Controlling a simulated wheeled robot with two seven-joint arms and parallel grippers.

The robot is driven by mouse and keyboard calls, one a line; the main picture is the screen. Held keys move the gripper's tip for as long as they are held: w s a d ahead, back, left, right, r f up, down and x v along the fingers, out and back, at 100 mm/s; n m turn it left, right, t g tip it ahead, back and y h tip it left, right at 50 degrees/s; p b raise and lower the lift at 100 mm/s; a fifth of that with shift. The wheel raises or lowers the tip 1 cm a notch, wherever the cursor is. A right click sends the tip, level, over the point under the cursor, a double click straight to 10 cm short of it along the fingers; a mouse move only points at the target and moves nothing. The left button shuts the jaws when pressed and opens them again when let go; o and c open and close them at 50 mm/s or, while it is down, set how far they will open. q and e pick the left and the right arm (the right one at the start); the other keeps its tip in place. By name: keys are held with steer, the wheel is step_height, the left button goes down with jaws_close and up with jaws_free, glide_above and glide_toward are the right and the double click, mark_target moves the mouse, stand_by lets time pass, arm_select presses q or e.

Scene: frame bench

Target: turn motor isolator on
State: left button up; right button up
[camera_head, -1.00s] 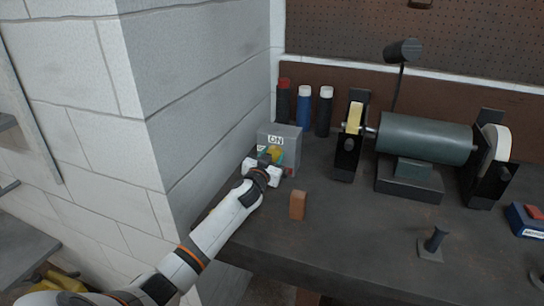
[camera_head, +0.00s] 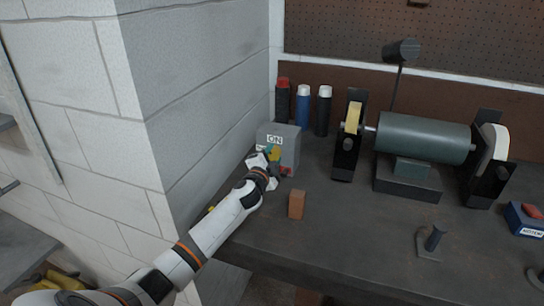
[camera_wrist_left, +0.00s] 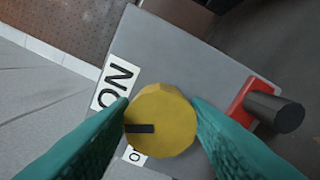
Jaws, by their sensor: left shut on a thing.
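The isolator is a grey box (camera_head: 290,140) with an ON label (camera_head: 275,140) on its front, standing on the bench against the block wall. Its round yellow knob (camera_wrist_left: 165,118) shows in the left wrist view between the two teal fingers of my left gripper (camera_wrist_left: 163,125), which is shut on it. The knob's black mark points left in that view, between the ON label (camera_wrist_left: 115,84) and the small O label (camera_wrist_left: 134,156). In the head view my left gripper (camera_head: 271,158) partly hides the knob and the box front. My right gripper is not in view.
A red part with a dark cylinder (camera_wrist_left: 273,110) sits beside the knob on the box. A brown block (camera_head: 297,204) stands in front. Several bottles (camera_head: 304,110) stand behind. A bench grinder (camera_head: 425,138) is to the right. The bench front is mostly clear.

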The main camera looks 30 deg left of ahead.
arm_select(q)
steer(key=m, duration=0.5)
steer(key=shift+f, duration=0.15)
steer(key=shift+m, duration=0.3)
stand_by(0.3)
steer(key=o, duration=1)
steer(key=shift+c, duration=0.2)
steer(key=shift+s, duration=0.1)
steer(key=b+v, duration=0.1)
steer(key=v, duration=1)
steer(key=shift+s, duration=0.4)
steer(key=shift+d, duration=0.1)
